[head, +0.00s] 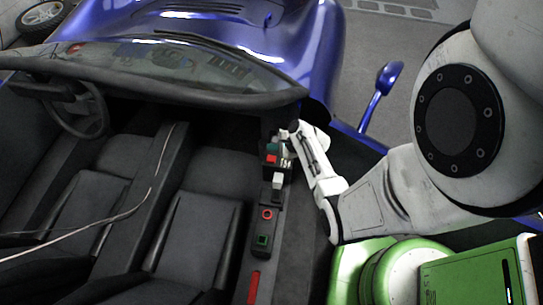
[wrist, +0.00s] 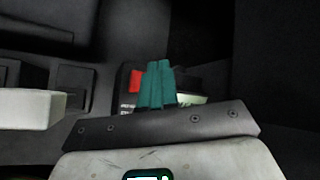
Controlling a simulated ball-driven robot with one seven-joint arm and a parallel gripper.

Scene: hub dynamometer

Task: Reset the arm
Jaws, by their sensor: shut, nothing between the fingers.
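My gripper (wrist: 157,82) has its teal fingers together, with nothing between them. It is just over a dark control unit with a red patch (wrist: 135,80), on the car's sill. In the head view my gripper (head: 273,148) is small at the end of my white arm, above the red patch (head: 271,159) of that unit. I cannot tell whether the fingers touch the unit. They hide part of it in the wrist view.
A white block (head: 278,182) stands nearer on the sill; it also shows in the wrist view (wrist: 30,108). Beyond it are a red-ringed button (head: 267,214) and a green button (head: 262,240). The windshield frame (head: 200,94), dark seats (head: 185,240) and blue mirror (head: 388,76) surround my arm.

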